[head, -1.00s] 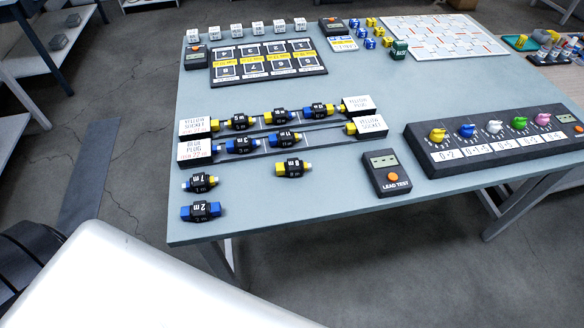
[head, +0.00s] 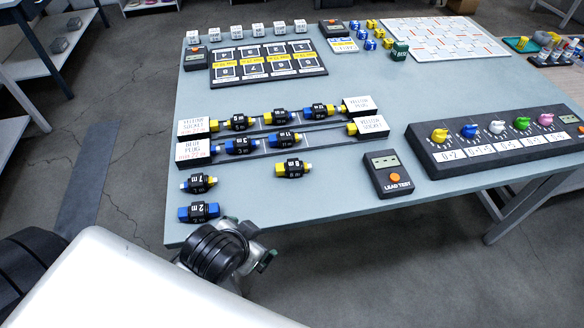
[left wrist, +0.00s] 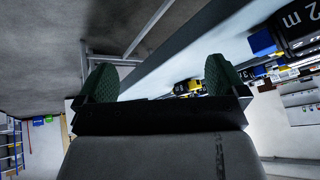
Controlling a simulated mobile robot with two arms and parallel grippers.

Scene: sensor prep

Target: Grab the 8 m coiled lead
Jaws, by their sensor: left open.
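The lead that appears to be marked 8 m (head: 291,168) is a short black coil body with a yellow end and a pale tip. It lies on the table in front of the two lead rows. My left gripper (head: 262,246) is just off the table's near edge, low and to the left of this lead, apart from it. In the left wrist view its two green-padded fingers (left wrist: 160,80) are spread with nothing between them. A small yellow-and-black lead (left wrist: 188,87) shows beyond the fingers; its label is too small to read. My right gripper is out of view.
The 2 m lead (head: 198,211) and 7 m lead (head: 198,183) lie near the table's left front corner. The lead tester (head: 388,174) stands right of the 8 m lead. Rows of leads between white boxes (head: 193,150) lie behind. The table front between is clear.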

